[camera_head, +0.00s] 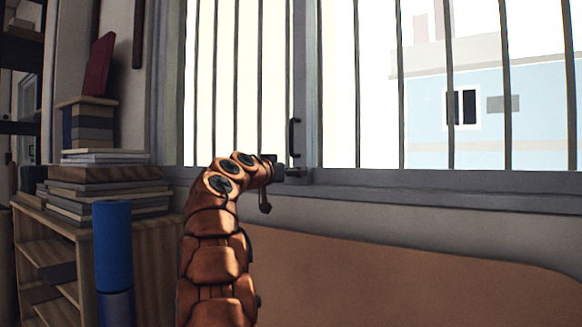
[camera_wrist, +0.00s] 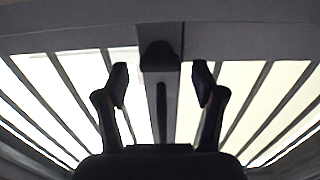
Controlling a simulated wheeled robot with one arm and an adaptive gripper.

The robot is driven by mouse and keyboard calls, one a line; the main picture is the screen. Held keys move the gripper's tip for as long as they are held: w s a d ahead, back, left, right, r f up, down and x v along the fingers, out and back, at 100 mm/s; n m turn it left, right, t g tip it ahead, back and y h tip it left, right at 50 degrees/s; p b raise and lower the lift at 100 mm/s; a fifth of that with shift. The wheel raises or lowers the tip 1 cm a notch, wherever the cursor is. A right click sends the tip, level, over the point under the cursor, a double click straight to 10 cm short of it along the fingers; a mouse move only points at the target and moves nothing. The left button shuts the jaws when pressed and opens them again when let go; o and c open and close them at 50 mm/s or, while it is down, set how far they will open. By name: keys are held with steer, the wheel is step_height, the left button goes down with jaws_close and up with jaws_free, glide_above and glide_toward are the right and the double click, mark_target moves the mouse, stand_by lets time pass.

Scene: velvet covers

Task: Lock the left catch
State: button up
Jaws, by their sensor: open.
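A dark catch block (camera_head: 294,172) sits on the window's lower frame, at the foot of the upright post. A dark vertical handle (camera_head: 293,137) is on the post just above it. In the wrist view the catch block (camera_wrist: 159,56) is at upper centre and the handle (camera_wrist: 162,112) hangs below it in the picture. My gripper (camera_wrist: 160,72) is open, its two fingers apart on either side of the block, with visible gaps. In the head view my gripper (camera_head: 275,170) reaches the block from the left. Whether it touches, and the catch's exact position, cannot be told.
The barred window (camera_head: 430,90) spans the back. Its lower frame (camera_head: 430,189) runs to the right. A brown rounded panel (camera_head: 420,275) stands below it. At left are a wooden shelf (camera_head: 158,262), stacked books (camera_head: 105,190) and a blue cylinder (camera_head: 113,245) near my arm.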

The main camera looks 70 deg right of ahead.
steer(key=shift+d, duration=0.2)
steer(key=c, duration=1.1)
steer(key=shift+f, duration=0.1)
steer(key=shift+c, duration=0.2)
